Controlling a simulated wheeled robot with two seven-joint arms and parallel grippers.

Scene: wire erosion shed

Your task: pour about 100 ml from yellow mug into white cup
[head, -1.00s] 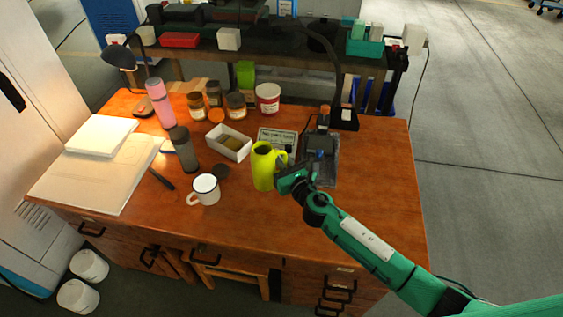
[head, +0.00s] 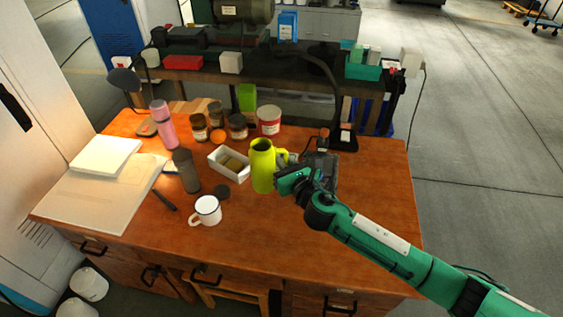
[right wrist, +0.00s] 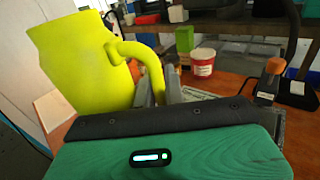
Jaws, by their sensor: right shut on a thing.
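The tall yellow mug (head: 262,172) is near the middle of the desk in the head view. It looks raised a little above the desktop and about upright. My right gripper (head: 286,174) is at its right side, shut on the handle. In the right wrist view the fingers (right wrist: 160,88) close around the handle of the yellow mug (right wrist: 85,62). The inside of the mug is dark, and I cannot tell its liquid level. My left gripper is not in view.
The wooden desk (head: 330,240) is clear at its front right. A white box (head: 229,163), a dark round lid (head: 221,192), a grey bottle (head: 186,172) and a marker (head: 164,200) lie around the cup and mug. Jars and a red-and-white tub (head: 269,120) stand behind.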

